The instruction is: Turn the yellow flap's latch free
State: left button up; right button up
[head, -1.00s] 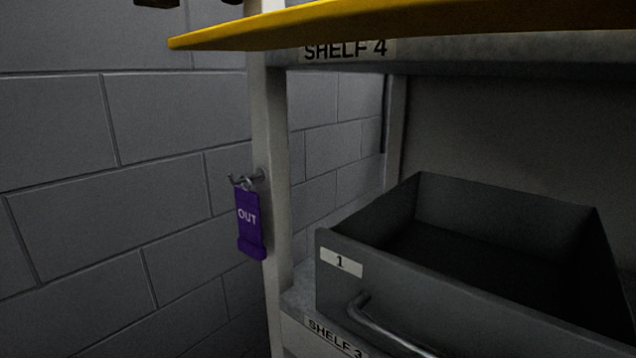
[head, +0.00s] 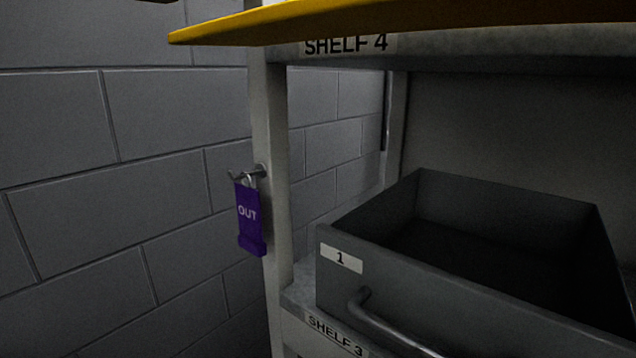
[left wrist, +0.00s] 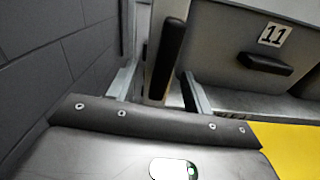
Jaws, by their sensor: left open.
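The yellow flap (head: 400,20) crosses the top of the head view, seen from its front edge just above the SHELF 4 label. Part of it also shows at the lower right of the left wrist view (left wrist: 288,148). A dark upright bar (left wrist: 169,55), which looks like the latch, stands in the left wrist view. My left gripper (left wrist: 158,80) is open, with its two fingers on either side of the bar's lower end in the picture. I cannot tell whether they touch it. My right gripper is in neither view.
A grey open drawer (head: 340,258) labelled 1 sits on the shelf below. A purple OUT tag (head: 250,220) hangs from a hook on the rack post (head: 270,140). A block wall (head: 120,150) is at left. A label 11 (left wrist: 274,34) shows in the wrist view.

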pick_arm(q)
jog(key=shift+s+a, duration=0.1)
jog(key=shift+b+v, duration=0.8)
jog(key=shift+v, duration=1.6)
